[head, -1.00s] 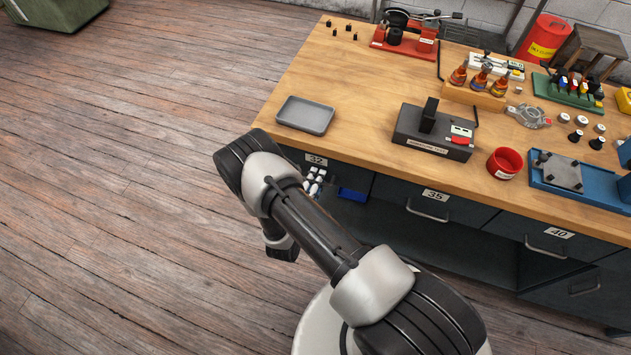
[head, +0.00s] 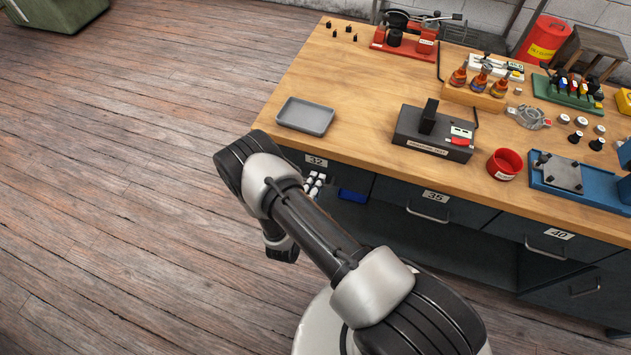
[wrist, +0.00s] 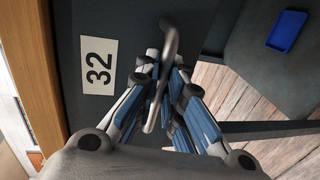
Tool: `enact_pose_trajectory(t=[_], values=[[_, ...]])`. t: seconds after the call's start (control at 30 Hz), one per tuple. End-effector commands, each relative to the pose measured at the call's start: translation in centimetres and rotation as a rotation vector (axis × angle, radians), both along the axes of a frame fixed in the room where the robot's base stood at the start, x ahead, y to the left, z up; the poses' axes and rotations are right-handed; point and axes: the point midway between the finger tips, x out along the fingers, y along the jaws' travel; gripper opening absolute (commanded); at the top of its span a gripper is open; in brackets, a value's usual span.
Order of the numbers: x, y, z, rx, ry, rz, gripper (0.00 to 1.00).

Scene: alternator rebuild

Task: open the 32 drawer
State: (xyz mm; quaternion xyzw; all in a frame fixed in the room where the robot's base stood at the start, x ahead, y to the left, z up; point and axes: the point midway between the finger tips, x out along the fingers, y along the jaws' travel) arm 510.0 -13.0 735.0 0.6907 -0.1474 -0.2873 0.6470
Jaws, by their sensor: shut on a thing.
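The 32 drawer has a dark front with a white 32 label (wrist: 98,65), which also shows in the head view (head: 316,161) just under the bench top. Its front looks flush with the bench. The grey bar handle (wrist: 168,45) runs between the fingers of my gripper (wrist: 160,88), which is shut on it. In the head view my arm hides most of the drawer front and its handle; only a few white finger parts (head: 315,183) of my gripper show beside the arm.
The 35 drawer (head: 415,202) and 40 drawer (head: 545,243) look shut. A grey tray (head: 305,116) sits on the bench above.

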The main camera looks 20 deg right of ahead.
Motion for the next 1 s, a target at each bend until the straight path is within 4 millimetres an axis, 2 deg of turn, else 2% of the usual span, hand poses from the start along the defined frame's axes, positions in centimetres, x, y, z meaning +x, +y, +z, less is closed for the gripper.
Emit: enact_pose_trajectory(t=[0.3, 0.47, 0.67, 1.0], values=[[-0.1, 0.1, 0.0, 0.000, 0.000, 0.000, 0.00], [-0.9, 0.7, 0.0, 0.000, 0.002, 0.003, 0.00], [-3.5, 2.8, 0.0, -0.002, 0.003, 0.008, 0.00], [-10.8, 8.1, 0.1, -0.001, 0.001, 0.011, 0.00]])
